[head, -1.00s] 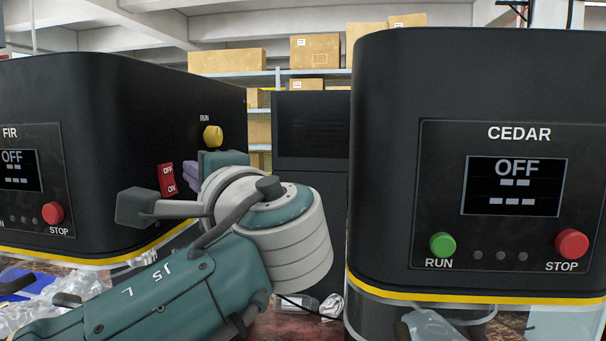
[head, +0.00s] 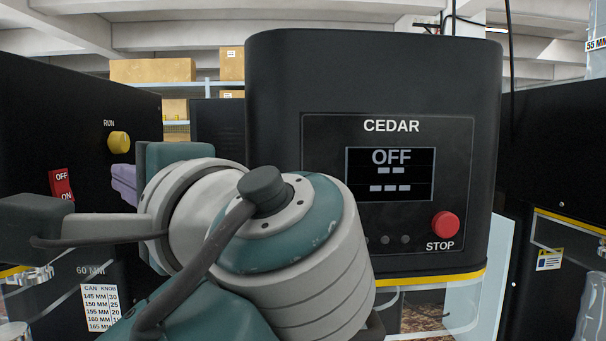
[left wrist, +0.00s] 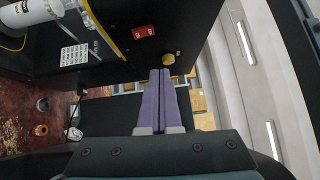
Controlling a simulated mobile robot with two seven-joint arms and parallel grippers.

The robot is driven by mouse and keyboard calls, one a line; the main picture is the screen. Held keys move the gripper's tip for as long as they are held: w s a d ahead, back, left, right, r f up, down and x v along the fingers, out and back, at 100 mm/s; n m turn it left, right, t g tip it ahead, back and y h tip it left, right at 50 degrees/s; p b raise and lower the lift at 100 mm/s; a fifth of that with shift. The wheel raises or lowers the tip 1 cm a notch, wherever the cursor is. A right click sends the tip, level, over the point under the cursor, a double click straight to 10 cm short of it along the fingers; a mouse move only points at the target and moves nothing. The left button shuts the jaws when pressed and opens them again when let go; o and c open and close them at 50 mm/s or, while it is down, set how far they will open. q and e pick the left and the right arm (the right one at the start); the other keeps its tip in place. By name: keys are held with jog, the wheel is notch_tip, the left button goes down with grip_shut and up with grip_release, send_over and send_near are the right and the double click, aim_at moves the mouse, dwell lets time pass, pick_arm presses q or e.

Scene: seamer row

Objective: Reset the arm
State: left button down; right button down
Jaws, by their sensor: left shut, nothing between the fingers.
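My left arm (head: 300,225) stands in front of the machines, its joints filling the lower middle of the head view. My left gripper (head: 123,183) has purple fingers pressed together with nothing between them. Its fingers show from behind in the left wrist view (left wrist: 160,85). They appear near the yellow RUN knob (head: 118,142) and the red OFF/ON switch (head: 61,184) on the side of the left black machine (head: 60,115). The knob (left wrist: 168,58) and switch (left wrist: 144,31) also show in the left wrist view; no contact can be made out. My right gripper is out of view.
The black CEDAR machine (head: 375,75) stands behind my arm, its screen (head: 390,172) reading OFF, with a red STOP button (head: 445,225). My arm hides its lower left. Another dark machine (head: 560,150) is at right. A can-knob chart (head: 101,308) is at lower left.

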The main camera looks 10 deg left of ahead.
pick_arm(q)
jog(key=s+a+f+g+h+p, duration=0.1)
jog(key=s+f+h, duration=0.15)
jog(key=f, duration=0.25)
jog(key=s+a+f+g+h+p, duration=0.1)
jog(key=f+h, duration=0.2)
jog(key=f, duration=0.3)
jog(key=s+d+f+n+g+h+p, duration=0.1)
jog(key=s+d+f+n+g+h, duration=0.1)
jog(key=s+f+h, duration=0.5)
jog(key=s+d+f+n+g+h+p, duration=0.2)
jog(key=s+d+n+h, duration=0.1)
jog(key=s, duration=0.8)
notch_tip(320, 180, up, 38)
jog(key=p, duration=3.7)
jog(key=shift+s+p, duration=0.3)
jog(key=shift+p, duration=0.1)
